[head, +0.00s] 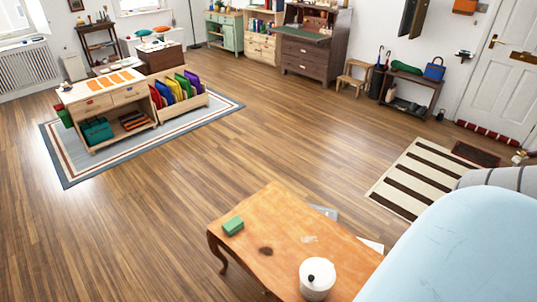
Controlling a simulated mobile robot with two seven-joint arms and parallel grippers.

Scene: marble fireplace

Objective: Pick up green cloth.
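A small green block-like item (233,226), which may be a folded cloth, lies on the left part of a worn wooden table (265,205) in the foreground. A longer green bundle (406,67) lies on a dark side table (434,84) against the far wall. Dark green folded fabric (96,131) sits on the lower shelf of a light wooden unit (107,95) at left. I cannot tell for certain which of these is cloth. Neither of my grippers shows in the head view.
A white lidded pot (317,277) stands on the foreground table. A large pale blue rounded surface (455,250) fills the lower right. A striped rug (412,180) and a grey-bordered rug (200,115) lie on the floor. Open wooden floor (290,130) spans the middle.

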